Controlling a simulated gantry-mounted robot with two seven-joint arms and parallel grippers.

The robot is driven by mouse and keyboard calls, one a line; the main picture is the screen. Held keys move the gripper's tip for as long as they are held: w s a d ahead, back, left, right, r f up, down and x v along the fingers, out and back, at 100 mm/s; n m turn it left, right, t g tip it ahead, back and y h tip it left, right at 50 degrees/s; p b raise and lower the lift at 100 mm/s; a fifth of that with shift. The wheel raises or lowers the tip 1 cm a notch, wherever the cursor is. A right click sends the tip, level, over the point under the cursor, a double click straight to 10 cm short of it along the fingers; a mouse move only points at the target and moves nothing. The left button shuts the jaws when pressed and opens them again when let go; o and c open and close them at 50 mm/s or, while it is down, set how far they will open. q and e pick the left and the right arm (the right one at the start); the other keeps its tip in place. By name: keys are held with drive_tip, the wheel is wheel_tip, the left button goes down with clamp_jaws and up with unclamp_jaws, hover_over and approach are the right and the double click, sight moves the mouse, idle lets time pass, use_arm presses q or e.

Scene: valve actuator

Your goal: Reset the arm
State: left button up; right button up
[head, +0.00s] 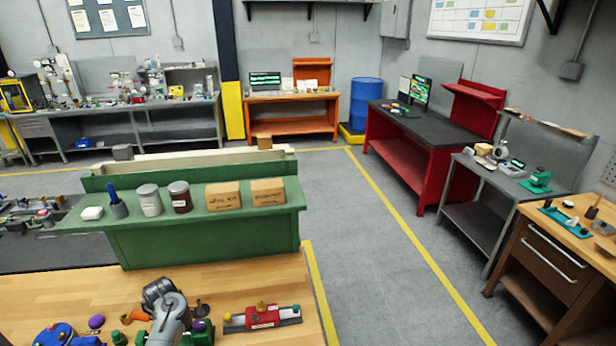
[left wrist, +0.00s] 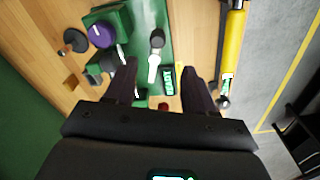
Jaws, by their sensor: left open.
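In the left wrist view, a green valve actuator unit (left wrist: 142,18) lies below my gripper on the wooden bench. It carries a purple knob (left wrist: 102,35), a small lit green display (left wrist: 168,82) and a pale lever arm (left wrist: 153,68) with a dark round knob (left wrist: 157,38). My left gripper (left wrist: 160,68) is open, its two dark fingers on either side of the lever and display. I cannot tell whether they touch anything. In the head view, my grey left arm (head: 168,308) hides much of the unit. My right gripper is in neither view.
A red device on a grey rail (head: 263,317) sits right of my arm. A blue round part (head: 52,335) is at left. Behind stands a green shelf (head: 215,238) with jars and cardboard boxes. A yellow bar-shaped part (left wrist: 234,45) lies near the bench edge.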

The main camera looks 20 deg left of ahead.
use_arm(q)
drive_tip(key=s+d+r+m+t+y+p, duration=0.1)
drive_tip(key=s+d+m+p, duration=0.1)
drive_tip(key=s+d+m, duration=0.6)
drive_tip(key=s+d+m+t+p, duration=0.1)
drive_tip(key=s+d+m, duration=0.45)
drive_tip(key=d, duration=0.45)
drive_tip(key=s+d+r+m+t+h+p, duration=0.1)
drive_tip(key=s+d+r+m, duration=0.7)
drive_tip(key=s+d, duration=0.3)
drive_tip(key=shift+s+d+r+t+h, duration=0.35)
drive_tip(key=shift+d+r, duration=0.45)
drive_tip(key=shift+d, duration=0.4)
